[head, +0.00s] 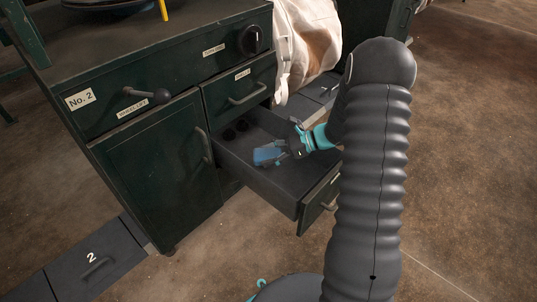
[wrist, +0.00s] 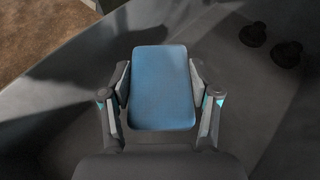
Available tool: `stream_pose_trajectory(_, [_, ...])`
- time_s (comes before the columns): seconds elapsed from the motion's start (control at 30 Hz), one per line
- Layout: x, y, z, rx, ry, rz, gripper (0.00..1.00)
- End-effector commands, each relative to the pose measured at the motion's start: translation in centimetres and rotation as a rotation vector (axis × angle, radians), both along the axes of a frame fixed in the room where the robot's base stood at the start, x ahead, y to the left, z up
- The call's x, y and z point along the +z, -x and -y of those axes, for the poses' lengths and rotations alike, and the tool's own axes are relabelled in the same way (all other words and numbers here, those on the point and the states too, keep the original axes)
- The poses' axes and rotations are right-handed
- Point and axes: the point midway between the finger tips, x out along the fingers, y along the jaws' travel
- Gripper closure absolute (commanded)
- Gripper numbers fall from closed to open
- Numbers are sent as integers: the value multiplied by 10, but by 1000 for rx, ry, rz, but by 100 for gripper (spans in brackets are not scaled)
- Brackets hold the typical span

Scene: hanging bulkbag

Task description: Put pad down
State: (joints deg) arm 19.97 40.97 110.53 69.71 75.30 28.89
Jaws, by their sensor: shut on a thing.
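The pad (wrist: 162,88) is a blue, rounded rectangular block. My gripper (wrist: 160,85) is shut on it, with one finger against each long side in the wrist view. In the head view, my gripper (head: 284,148) reaches into an open drawer (head: 314,199) of a dark green cabinet, and the blue pad (head: 268,154) shows at its tip. The pad is over or inside the drawer. I cannot tell whether its underside touches the drawer floor.
Several dark round knob-like things (head: 236,128) lie in the drawer's back left; two dark ones (wrist: 269,43) show in the wrist view. A closed drawer (head: 243,92) is above. A whitish bag (head: 307,40) hangs behind my arm. The drawer floor's front part is clear.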

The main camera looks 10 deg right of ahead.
Motion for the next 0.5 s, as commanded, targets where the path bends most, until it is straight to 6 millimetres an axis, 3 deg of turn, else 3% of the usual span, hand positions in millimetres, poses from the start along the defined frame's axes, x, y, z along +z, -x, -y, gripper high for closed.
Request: stream_pose_trajectory(0.5, [-12, 0, 0, 0, 0, 0, 73])
